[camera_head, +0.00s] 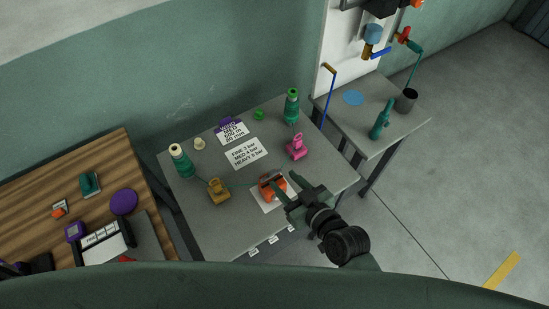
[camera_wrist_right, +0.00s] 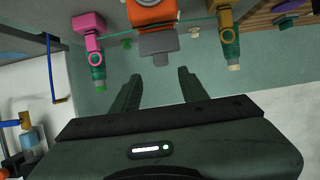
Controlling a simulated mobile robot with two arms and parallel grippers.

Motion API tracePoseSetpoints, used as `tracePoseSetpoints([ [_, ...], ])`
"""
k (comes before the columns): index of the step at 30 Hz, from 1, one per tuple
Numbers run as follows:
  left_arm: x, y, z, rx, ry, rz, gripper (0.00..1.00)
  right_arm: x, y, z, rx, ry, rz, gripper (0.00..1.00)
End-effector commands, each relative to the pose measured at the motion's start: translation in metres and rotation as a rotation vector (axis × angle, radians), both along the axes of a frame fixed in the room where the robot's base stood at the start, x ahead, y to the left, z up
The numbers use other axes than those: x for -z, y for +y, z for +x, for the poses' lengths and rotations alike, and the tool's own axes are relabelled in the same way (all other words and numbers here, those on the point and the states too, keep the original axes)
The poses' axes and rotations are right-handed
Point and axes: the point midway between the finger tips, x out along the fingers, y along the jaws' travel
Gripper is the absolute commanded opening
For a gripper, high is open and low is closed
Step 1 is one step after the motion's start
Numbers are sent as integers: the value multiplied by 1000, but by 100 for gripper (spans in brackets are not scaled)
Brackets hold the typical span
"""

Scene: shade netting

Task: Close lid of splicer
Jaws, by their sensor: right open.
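The splicer is most likely the orange device (camera_head: 270,190) on a white pad (camera_head: 259,202) near the front of the grey table. It also shows at the top edge of the right wrist view (camera_wrist_right: 152,12), partly cut off, with a grey part (camera_wrist_right: 157,42) beside it that may be its lid. I cannot tell the lid's angle. My right gripper (camera_head: 289,181) is open and empty, just right of the orange device in the head view, its fingers pointing towards it. In the wrist view the open fingers (camera_wrist_right: 159,74) lie apart from the orange device. My left gripper is not in view.
A yellow device (camera_head: 219,191) stands left and a pink device (camera_head: 297,147) stands behind. Green spools (camera_head: 292,106) (camera_head: 181,161) stand at the back and left. White cards (camera_head: 246,153) lie mid-table. A side table (camera_head: 400,124) stands right; a wooden desk (camera_head: 75,178) stands left.

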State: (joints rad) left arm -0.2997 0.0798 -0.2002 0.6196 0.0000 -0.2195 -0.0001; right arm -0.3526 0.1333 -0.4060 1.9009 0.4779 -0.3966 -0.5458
Motion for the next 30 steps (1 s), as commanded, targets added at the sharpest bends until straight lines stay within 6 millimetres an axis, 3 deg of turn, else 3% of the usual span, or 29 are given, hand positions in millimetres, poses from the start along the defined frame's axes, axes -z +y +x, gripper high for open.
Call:
tracePoseSetpoints([
  [12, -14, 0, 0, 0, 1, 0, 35, 23, 33, 46, 1, 2, 1, 44],
  [26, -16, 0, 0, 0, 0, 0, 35, 30, 40, 56, 1, 3, 0, 44],
  [30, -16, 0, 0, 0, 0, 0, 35, 30, 40, 55, 1, 3, 0, 5],
])
